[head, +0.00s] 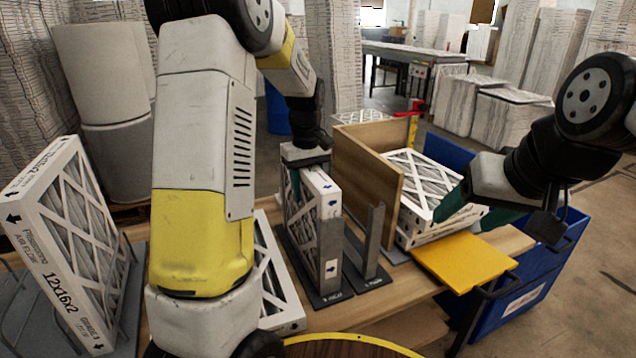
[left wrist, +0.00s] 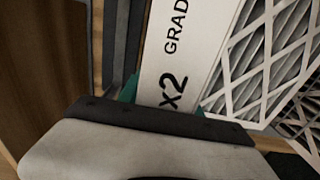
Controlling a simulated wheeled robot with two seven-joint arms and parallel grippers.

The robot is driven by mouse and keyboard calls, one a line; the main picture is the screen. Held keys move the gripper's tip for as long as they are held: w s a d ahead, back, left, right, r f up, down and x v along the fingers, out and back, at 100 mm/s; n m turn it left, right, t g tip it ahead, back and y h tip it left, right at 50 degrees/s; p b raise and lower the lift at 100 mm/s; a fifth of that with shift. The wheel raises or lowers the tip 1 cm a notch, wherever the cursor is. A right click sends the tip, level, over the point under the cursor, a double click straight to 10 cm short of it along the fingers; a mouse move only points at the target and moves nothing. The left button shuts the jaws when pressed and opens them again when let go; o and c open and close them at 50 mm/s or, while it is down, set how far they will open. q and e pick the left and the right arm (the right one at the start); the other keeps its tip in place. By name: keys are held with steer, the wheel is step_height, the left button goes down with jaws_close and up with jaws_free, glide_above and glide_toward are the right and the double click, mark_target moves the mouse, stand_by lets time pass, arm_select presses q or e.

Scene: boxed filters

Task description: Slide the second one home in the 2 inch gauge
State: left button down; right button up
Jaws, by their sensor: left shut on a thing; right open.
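My left gripper (head: 304,168) is shut on the top edge of a white-framed pleated filter (head: 331,236). The filter stands upright at the dark grey gauge (head: 371,243), in its left-hand slot. I cannot tell whether it rests fully on the slot's bottom, and the small slot labels are not readable. In the left wrist view the held filter (left wrist: 176,52) shows "x2" and "GRAD" on its edge, between the teal fingers. My right gripper (head: 476,206) is open, by the filter stack (head: 420,176) at the right; its fingertips partly hide that stack.
A wooden divider (head: 368,170) stands behind the gauge. A 12x16x2 filter (head: 68,240) leans in a rack at left. Another filter (head: 275,280) lies partly behind my left arm. A yellow board (head: 464,260) and blue bin (head: 540,285) are at right.

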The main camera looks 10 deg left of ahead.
arm_select(q)
steer(key=shift+f, duration=0.15)
steer(key=c, duration=0.7)
jaws_free()
steer(key=shift+c, duration=0.2)
step_height(320, 180, up, 8)
steer(key=shift+f, duration=0.1)
